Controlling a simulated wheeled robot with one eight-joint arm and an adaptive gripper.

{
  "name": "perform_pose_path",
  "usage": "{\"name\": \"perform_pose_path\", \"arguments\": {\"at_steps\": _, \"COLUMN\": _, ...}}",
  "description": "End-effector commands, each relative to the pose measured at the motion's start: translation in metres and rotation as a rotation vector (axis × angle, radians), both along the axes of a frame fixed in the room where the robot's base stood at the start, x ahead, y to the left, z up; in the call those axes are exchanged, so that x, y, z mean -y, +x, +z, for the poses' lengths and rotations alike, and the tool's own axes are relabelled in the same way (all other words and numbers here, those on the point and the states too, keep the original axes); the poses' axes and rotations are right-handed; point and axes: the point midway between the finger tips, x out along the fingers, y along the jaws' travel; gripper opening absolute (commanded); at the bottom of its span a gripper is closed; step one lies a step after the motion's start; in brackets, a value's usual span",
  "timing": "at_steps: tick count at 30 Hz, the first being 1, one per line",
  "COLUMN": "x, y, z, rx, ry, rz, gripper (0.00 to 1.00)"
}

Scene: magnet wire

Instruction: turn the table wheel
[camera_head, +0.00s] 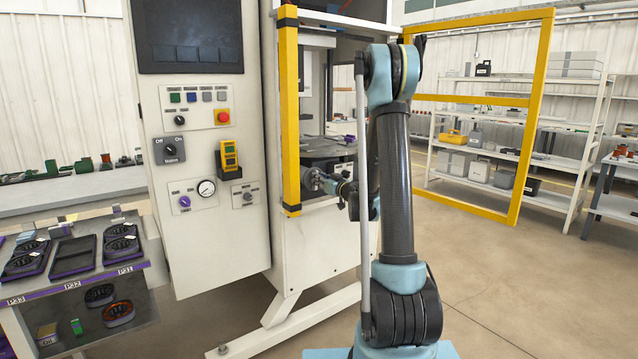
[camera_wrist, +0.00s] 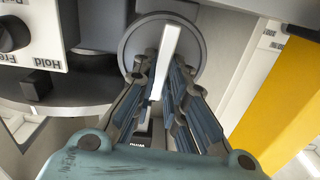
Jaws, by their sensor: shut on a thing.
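The table wheel (camera_wrist: 198,45) is a round grey disc at the top middle of the wrist view, with a pale straight bar (camera_wrist: 169,50) across its face. My gripper (camera_wrist: 160,78) is shut on this bar, with one dark finger on each side of it. In the head view the wheel (camera_head: 311,179) is small, on the front of the machine beside the yellow post. My gripper (camera_head: 334,186) meets it from the right, partly hidden by my arm. The dark round table (camera_head: 325,149) lies just above the wheel there.
A panel with a black Hold/Free knob (camera_wrist: 12,34) is close to the left of my gripper in the wrist view. A yellow post (camera_head: 290,120) stands left of the wheel. The yellow door frame (camera_head: 530,120) stands open at right.

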Motion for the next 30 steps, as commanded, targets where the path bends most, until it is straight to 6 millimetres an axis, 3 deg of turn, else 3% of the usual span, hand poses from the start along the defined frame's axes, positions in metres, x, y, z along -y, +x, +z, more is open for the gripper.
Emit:
{"name": "perform_pose_path", "arguments": {"at_steps": 19, "x": 0.0008, "y": -0.0009, "z": -0.0005, "rx": 0.037, "ry": -0.06, "rz": -0.003, "gripper": 0.0}}
{"name": "perform_pose_path", "arguments": {"at_steps": 20, "x": 0.0008, "y": -0.0009, "z": -0.0005, "rx": 0.037, "ry": -0.06, "rz": -0.003, "gripper": 0.15}}
{"name": "perform_pose_path", "arguments": {"at_steps": 22, "x": 0.0005, "y": -0.0009, "z": -0.0004, "rx": 0.036, "ry": -0.059, "rz": -0.003, "gripper": 0.31}}
{"name": "perform_pose_path", "arguments": {"at_steps": 30, "x": -0.0002, "y": -0.0007, "z": -0.0002, "rx": 0.037, "ry": -0.057, "rz": -0.001, "gripper": 0.33}}
